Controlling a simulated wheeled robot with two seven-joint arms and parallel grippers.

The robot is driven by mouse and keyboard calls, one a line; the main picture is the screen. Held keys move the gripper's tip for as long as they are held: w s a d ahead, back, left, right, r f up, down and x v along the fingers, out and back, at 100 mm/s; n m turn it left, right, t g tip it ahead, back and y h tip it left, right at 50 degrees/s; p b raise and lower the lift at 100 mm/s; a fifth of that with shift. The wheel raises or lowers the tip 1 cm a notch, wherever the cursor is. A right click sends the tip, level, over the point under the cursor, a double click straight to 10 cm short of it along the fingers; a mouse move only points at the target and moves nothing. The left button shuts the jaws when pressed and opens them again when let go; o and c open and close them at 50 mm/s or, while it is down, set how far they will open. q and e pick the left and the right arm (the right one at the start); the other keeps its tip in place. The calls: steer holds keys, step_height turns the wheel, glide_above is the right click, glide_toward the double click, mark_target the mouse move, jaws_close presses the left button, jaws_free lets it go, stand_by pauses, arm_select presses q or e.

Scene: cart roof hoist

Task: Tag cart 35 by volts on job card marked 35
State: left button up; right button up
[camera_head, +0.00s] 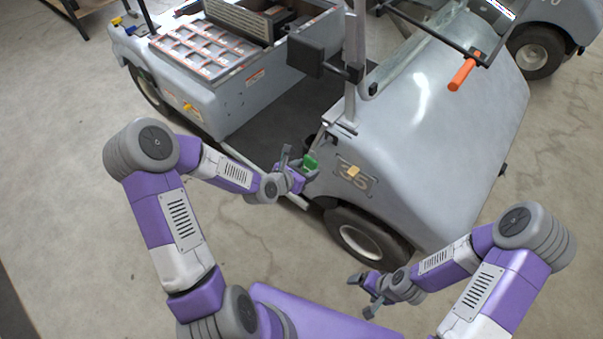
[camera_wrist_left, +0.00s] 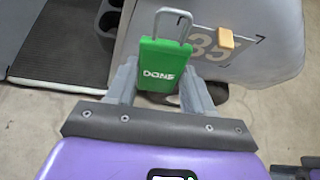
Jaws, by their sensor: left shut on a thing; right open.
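The grey cart (camera_head: 420,110) stands in front of me, with the number 35 (camera_head: 354,176) on its front side panel. A small yellow-orange piece (camera_head: 353,171) sits over the number plate; it also shows in the left wrist view (camera_wrist_left: 226,38). My left gripper (camera_head: 298,163) is shut on a green tag (camera_wrist_left: 160,66) marked DONE, with a grey metal loop at its top. It holds the tag upright, just left of the number plate in the head view. My right gripper (camera_head: 367,293) is open and empty, low near the front wheel. No job card is readable here.
The cart's open battery bay (camera_head: 205,45) shows at upper left. A dark box (camera_head: 305,55) is fixed to the roof post. An orange handle (camera_head: 464,74) sticks out at upper right. Another cart (camera_head: 556,25) stands behind.

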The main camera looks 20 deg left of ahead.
arm_select(q)
steer(key=w+d+b, duration=0.1)
steer(key=w+d, duration=0.1)
steer(key=w, duration=0.3)
steer(key=shift+w+f, duration=0.4)
steer(key=shift+d, duration=0.1)
stand_by(0.4)
